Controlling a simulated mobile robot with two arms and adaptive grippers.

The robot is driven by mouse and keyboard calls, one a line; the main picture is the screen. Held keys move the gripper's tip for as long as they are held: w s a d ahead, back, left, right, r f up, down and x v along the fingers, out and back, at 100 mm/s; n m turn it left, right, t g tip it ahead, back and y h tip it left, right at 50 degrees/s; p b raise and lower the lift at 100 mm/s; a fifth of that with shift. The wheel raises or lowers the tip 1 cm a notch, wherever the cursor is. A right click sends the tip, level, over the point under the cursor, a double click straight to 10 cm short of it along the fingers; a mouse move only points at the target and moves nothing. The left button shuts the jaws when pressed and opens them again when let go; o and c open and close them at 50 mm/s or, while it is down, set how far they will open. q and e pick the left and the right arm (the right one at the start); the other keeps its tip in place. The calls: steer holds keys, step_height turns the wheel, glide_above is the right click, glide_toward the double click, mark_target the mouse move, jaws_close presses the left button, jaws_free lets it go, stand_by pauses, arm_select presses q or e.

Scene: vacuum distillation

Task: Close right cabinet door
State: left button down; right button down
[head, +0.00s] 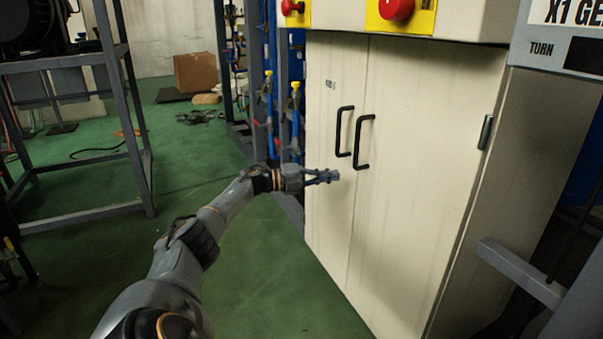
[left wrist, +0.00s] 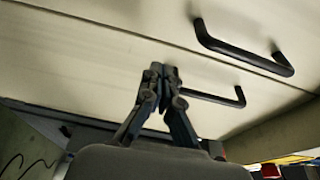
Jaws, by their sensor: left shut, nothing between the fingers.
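The cream cabinet's right door (head: 430,170) stands at the right of the head view with a black bar handle (head: 363,142). It looks flush with the left door (head: 330,215), with a thin seam between them. The left door has its own black handle (head: 343,131). My left gripper (head: 334,176) is shut and empty, in front of the left door just below the handles. In the left wrist view, my left gripper (left wrist: 163,72) is near the left door's handle (left wrist: 220,98), and the right door's handle (left wrist: 245,50) lies beyond the seam. I cannot tell whether the fingertips touch the door. My right gripper is not in view.
Red knobs on yellow plates (head: 397,8) sit above the doors. A grey bar (head: 520,272) juts out at the lower right. A metal frame (head: 140,130) stands at the left, and a cardboard box (head: 195,72) lies at the back. The green floor between is mostly clear.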

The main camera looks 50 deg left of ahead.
arm_select(q)
steer(key=s+a+b, duration=0.2)
steer(key=s+a, duration=0.2)
steer(key=a, duration=0.1)
steer(key=shift+a+b, duration=0.3)
steer(key=shift+a, duration=0.1)
steer(key=shift+f, duration=0.1)
